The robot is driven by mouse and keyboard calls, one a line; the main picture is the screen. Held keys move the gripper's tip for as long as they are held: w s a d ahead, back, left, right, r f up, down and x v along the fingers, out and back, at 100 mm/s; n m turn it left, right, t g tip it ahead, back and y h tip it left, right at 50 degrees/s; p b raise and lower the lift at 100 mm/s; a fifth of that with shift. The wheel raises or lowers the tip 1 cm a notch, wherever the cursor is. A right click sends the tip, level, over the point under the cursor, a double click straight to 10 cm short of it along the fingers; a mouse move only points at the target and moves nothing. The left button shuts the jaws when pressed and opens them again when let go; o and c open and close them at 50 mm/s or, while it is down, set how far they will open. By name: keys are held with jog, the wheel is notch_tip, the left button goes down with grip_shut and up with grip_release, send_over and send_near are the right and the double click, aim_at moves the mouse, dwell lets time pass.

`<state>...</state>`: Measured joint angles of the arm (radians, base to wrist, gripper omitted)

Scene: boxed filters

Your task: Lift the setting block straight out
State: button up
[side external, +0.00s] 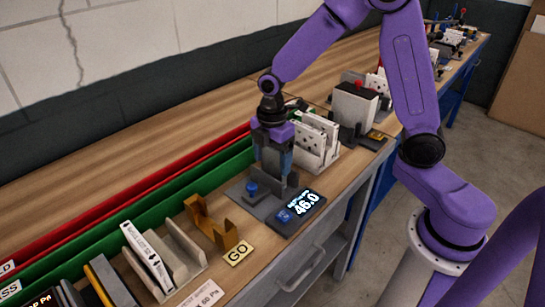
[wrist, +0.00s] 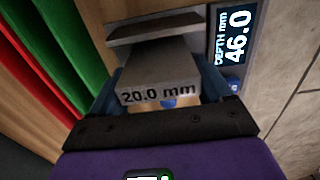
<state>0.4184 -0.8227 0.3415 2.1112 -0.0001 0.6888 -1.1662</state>
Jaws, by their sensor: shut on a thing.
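The setting block (wrist: 155,78) is a grey block marked "20.0 mm" in the wrist view. It sits between my gripper's two blue fingers, and my gripper (side external: 273,168) is shut on it. In the side external view the fingers mostly hide the block. My gripper points down over a dark grey depth gauge (side external: 262,207) with a blue knob. Its display (side external: 300,205) reads 46.0, and the display (wrist: 234,42) also shows in the wrist view. I cannot tell whether the block's lower end still touches the gauge.
White slotted holders (side external: 318,140) stand just behind my gripper. A brass-coloured bracket (side external: 210,222) and a GO plate (side external: 238,254) lie in front and to the left. Green (side external: 150,195) and red (side external: 125,198) channels run along the bench. The bench edge is close on the right.

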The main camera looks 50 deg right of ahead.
jog(key=o, duration=1.3)
notch_tip(320, 180, up, 17)
jog(key=s+f+m, duration=0.1)
jog(key=s+f, duration=0.2)
jog(key=s, duration=0.5)
jog(key=s+d+f+m, duration=0.1)
jog(key=s+f+m, duration=0.1)
jog(key=s, duration=0.6)
jog(key=s+f+m, duration=0.2)
jog(key=s+f, duration=0.2)
jog(key=s, duration=0.4)
jog(key=shift+s+d+f, duration=0.3)
jog(key=shift+s, duration=0.1)
